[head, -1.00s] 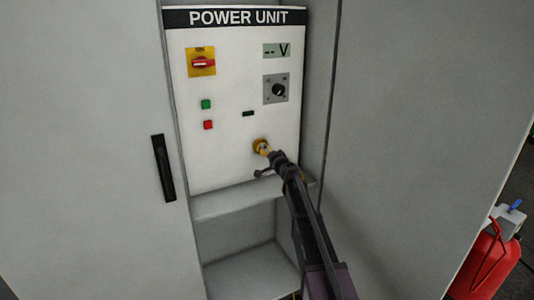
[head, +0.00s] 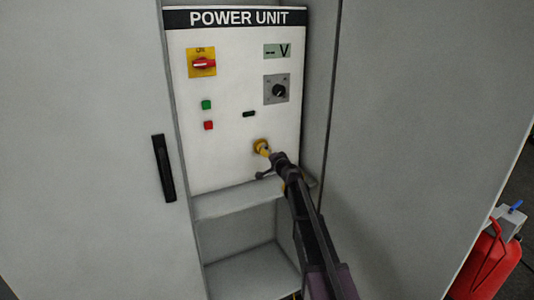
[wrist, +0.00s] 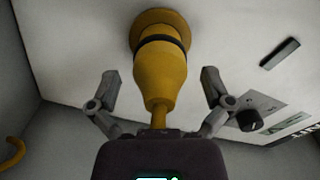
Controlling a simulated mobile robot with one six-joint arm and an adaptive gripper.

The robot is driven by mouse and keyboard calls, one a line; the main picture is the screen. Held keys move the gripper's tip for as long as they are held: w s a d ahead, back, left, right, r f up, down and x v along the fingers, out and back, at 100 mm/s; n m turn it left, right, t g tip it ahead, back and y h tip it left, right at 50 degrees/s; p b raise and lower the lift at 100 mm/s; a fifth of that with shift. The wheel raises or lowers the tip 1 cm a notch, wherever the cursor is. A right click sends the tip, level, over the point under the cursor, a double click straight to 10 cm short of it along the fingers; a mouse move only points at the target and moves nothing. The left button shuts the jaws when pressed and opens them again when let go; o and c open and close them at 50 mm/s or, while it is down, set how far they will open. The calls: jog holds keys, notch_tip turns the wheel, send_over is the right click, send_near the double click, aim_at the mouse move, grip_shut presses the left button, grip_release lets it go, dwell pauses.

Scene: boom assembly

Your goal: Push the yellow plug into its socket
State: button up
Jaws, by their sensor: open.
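The yellow plug (wrist: 160,75) is in the round yellow socket (wrist: 160,20) on the white panel, seen large in the wrist view. A dark ring circles the plug near the socket, and its cable end points toward my wrist. In the head view the plug (head: 265,150) shows small at the socket (head: 259,145), partly hidden by my gripper (head: 270,164). My gripper is open; in the wrist view its two fingers (wrist: 160,88) stand apart on either side of the plug, with gaps to it. How deep the plug sits is hard to tell.
The power unit panel (head: 230,160) carries a red rotary switch (head: 203,64), a dark knob (head: 278,90), and green and red buttons. A grey shelf (head: 235,200) juts out below it. Cabinet doors flank the recess. A red canister (head: 488,262) stands at right.

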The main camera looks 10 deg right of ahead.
jog(key=v, duration=1)
jog(key=shift+s+d, duration=0.15)
jog(key=shift+s, duration=0.25)
jog(key=s+a+f+n+g+y+p, duration=0.1)
jog(key=s+a+f+n+g, duration=0.15)
jog(key=s, duration=0.25)
jog(key=s+a+f+n+g+p, duration=0.1)
jog(key=s+a+f+n+g, duration=0.15)
jog(key=s+a+g, duration=0.2)
jog(key=s+a+f+n+g+y+p, duration=0.1)
jog(key=s+a+f+n+g+p, duration=0.15)
jog(key=s, duration=0.25)
jog(key=s+d+f+g+h+p, duration=0.1)
jog(key=s+d+f+g+h, duration=0.1)
jog(key=s, duration=0.8)
jog(key=s+d+f+n+g+h+p, duration=0.1)
jog(key=s+d+g+h, duration=0.3)
jog(key=s, duration=0.6)
jog(key=shift+s+d+f+g+h, duration=0.15)
jog(key=shift+s+f+g+h, duration=0.25)
jog(key=shift+g+h, duration=0.45)
jog(key=shift+w+f+n, duration=0.1)
jog(key=shift+w+n, duration=0.05)
jog(key=shift+n, duration=0.1)
